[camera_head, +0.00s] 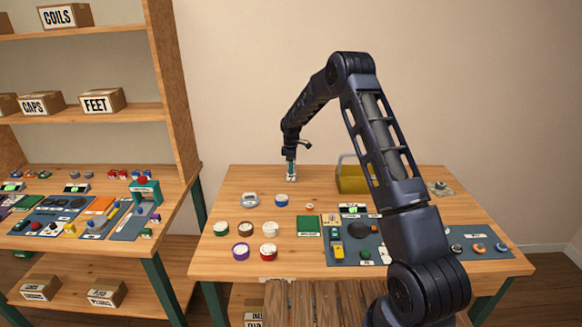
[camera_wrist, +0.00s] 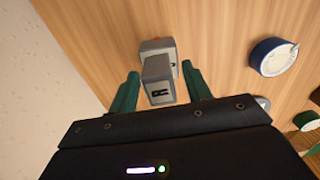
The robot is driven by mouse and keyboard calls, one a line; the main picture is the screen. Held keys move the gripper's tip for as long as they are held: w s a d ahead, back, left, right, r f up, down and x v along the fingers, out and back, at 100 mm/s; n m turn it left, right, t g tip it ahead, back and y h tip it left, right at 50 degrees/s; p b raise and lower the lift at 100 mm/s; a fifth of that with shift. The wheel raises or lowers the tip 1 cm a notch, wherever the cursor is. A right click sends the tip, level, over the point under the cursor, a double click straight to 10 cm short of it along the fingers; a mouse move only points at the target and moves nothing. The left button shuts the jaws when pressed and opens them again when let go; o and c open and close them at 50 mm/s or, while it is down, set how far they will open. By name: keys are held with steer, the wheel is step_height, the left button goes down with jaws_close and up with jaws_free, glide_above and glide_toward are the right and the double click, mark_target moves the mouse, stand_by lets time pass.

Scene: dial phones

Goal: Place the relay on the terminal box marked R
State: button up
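My gripper (camera_head: 291,163) points down at the far left part of the workbench, over a small pale grey object (camera_head: 291,179). In the wrist view, my gripper's (camera_wrist: 160,70) two teal fingers are apart. A grey block marked R (camera_wrist: 158,88) shows between them, with a narrow gap on each side. I cannot tell whether the two pieces touch or are stacked, nor which one is the relay.
A blue-rimmed round dial (camera_wrist: 276,57) lies right of the fingers. On the workbench (camera_head: 240,180) are several round pots, a green square (camera_head: 308,226), a dark parts mat (camera_head: 345,257) and a yellow bin (camera_head: 352,180). Shelves stand at left. The bench's back left is clear.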

step_height(320, 180, up, 12)
steer(key=s+d+r+m+t, duration=0.1)
steer(key=s+d+r+m, duration=0.1)
steer(key=s+d+r, duration=0.45)
steer(key=s+d+r+m, duration=0.2)
steer(key=s+d+r, duration=0.2)
steer(key=r, duration=0.5)
steer(key=s+d+r+m+t, duration=0.1)
steer(key=s+d+r+m, duration=0.1)
steer(key=s+d+r, duration=0.35)
steer(key=s+d+r+m, duration=0.3)
steer(key=s, duration=0.5)
steer(key=s+d+m+t, duration=0.1)
steer(key=s+d+m, duration=0.2)
steer(key=s, duration=0.6)
steer(key=s+d+f+m, duration=0.1)
steer(key=s+d+m, duration=0.2)
steer(key=s, duration=0.7)
steer(key=s+d+f+m+t, duration=0.1)
steer(key=s+d+m, duration=0.2)
steer(key=s, duration=0.7)
steer(key=shift+d+f+t, duration=0.15)
steer(key=shift+d+t, duration=0.15)
steer(key=shift+d, duration=0.25)
